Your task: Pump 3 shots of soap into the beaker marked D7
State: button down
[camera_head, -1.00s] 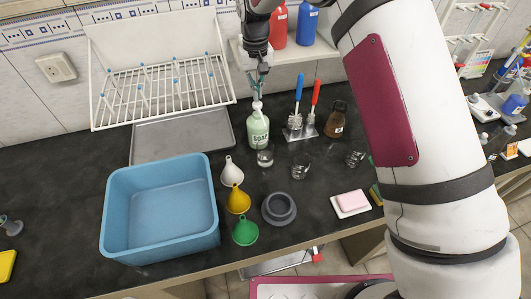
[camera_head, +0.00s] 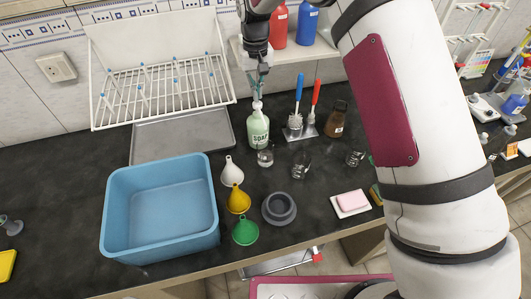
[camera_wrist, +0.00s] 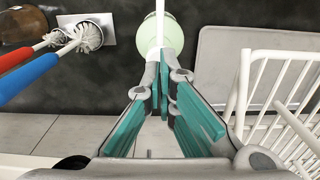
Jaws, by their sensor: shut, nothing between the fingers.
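The soap bottle (camera_head: 258,130), pale green with a "SOAP" label and a white pump, stands upright on the dark bench. My gripper (camera_head: 257,86) is shut and empty, with its fingertips directly above the pump head. In the wrist view my gripper (camera_wrist: 164,75) has its teal fingers together over the pump, and the green bottle (camera_wrist: 172,38) shows below. Whether the fingertips touch the pump is unclear. A small glass beaker (camera_head: 265,157) stands just in front of the bottle, under the spout side. Two more beakers (camera_head: 301,168) (camera_head: 355,157) stand to the right. Their markings are too small to read.
A blue basin (camera_head: 112,215), a metal tray (camera_head: 170,138) and a drying rack (camera_head: 110,110) are left. White, yellow and green funnels (camera_head: 238,200) and a grey ring (camera_head: 279,222) are in front. A brush stand (camera_head: 300,133) and brown bottle (camera_head: 336,119) stand right of the soap.

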jog(key=shift+f, duration=0.1)
dwell(0.3)
jog(key=shift+f+b, duration=0.3)
jog(key=shift+f, duration=1.35)
jog(key=shift+r, duration=1.7)
jog(key=shift+f, duration=0.15)
